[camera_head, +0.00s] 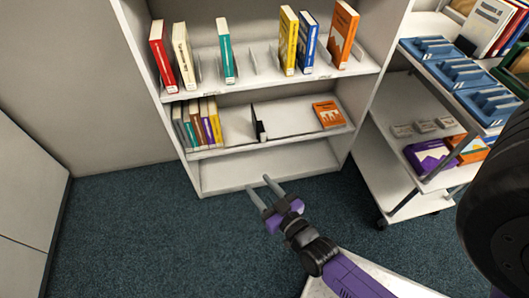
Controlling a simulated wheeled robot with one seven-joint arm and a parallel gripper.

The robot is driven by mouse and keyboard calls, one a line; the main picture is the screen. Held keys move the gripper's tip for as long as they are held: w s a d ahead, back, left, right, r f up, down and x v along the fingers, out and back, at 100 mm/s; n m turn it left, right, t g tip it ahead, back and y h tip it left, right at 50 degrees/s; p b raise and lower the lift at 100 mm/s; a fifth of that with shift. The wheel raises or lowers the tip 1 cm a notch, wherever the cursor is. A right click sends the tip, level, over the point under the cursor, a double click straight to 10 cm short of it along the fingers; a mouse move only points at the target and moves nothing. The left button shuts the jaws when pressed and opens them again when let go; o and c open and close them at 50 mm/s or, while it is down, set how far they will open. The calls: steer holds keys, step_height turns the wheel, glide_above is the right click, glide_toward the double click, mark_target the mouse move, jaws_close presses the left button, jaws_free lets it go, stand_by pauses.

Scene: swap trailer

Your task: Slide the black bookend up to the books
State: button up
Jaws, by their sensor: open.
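The black bookend (260,127) stands upright on the middle shelf of the white bookcase, near the shelf's centre. A row of several books (198,123) stands at the left end of the same shelf. A bare gap lies between the row and the bookend. My gripper (258,189) is open and empty, in front of the bookcase and low in the picture, apart from the bookend. Its two grey fingers point up and left toward the lowest shelf.
An orange book (329,114) lies flat at the right of the middle shelf (290,121). Several books stand on the upper shelf, among them a teal one (226,50). A white cart (432,185) with blue trays stands at the right. Carpet (150,235) is clear at the left.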

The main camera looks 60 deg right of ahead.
steer(key=w+d+f+m+g+h+b, duration=0.1)
steer(key=w+d+f+h+b, duration=0.1)
steer(key=w+d+f+b, duration=0.4)
steer(key=w+d+f+m+g+h+b, duration=0.15)
steer(key=d+f+b, duration=0.25)
steer(key=d+f, duration=0.4)
steer(key=m+h+b, duration=0.2)
steer(key=h+b, duration=0.1)
steer(key=b, duration=0.3)
glide_toward(264, 138)
steer(key=shift+g, duration=0.45)
steer(key=b+x, duration=0.1)
steer(key=x, duration=0.4)
steer(key=b+x, duration=0.1)
steer(key=x, duration=0.1)
steer(key=shift+w+r+b, duration=0.25)
steer(key=shift+r+b, duration=0.05)
steer(key=shift+x, duration=0.75)
steer(key=shift+r, duration=0.1)
steer(key=shift+c, duration=0.4)
jaws_close()
steer(key=shift+a, duration=0.1)
